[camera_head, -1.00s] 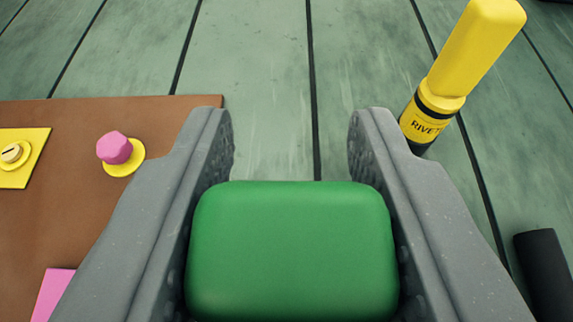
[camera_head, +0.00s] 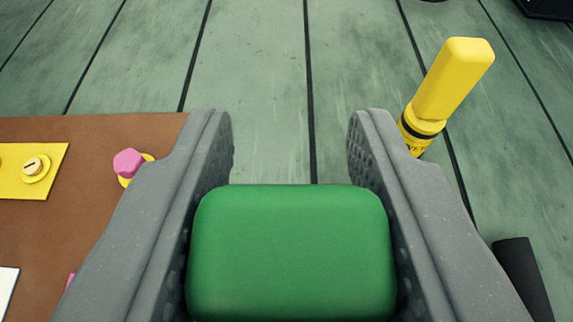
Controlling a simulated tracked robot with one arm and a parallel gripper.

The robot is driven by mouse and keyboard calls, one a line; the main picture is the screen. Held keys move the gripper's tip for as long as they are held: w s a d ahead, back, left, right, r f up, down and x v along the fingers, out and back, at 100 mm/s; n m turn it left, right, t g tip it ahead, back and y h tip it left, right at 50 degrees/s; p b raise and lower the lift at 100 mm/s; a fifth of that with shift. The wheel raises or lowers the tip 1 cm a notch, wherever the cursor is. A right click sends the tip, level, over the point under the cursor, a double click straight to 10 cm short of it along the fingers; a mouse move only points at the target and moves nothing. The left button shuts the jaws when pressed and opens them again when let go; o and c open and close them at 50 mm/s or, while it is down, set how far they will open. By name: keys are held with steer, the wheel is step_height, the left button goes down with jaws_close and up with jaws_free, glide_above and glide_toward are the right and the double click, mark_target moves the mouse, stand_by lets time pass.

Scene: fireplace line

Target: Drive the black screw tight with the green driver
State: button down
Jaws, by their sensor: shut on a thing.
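My gripper (camera_head: 290,150) is shut on the green driver (camera_head: 290,255). Only the driver's green handle end shows between the two grey fingers; its shaft and tip are hidden below it. The black screw does not show in this view. A brown board (camera_head: 85,235) lies at the left, partly behind my left finger. On it, a slotted pale screw (camera_head: 37,166) sits on a yellow plate (camera_head: 55,185), and a pink faceted knob or bolt head (camera_head: 128,162) sits on a yellow round base beside my left finger.
A black cylinder (camera_head: 523,275) is at the lower right, and a dark object (camera_head: 550,8) at the top right corner. A white piece (camera_head: 6,290) shows at the left edge. The green plank surface (camera_head: 265,80) ahead is clear.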

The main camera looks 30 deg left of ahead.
step_height(320, 180, up, 7)
steer(key=p, duration=0.2)
stand_by(0.5)
steer(key=shift+f, duration=0.15)
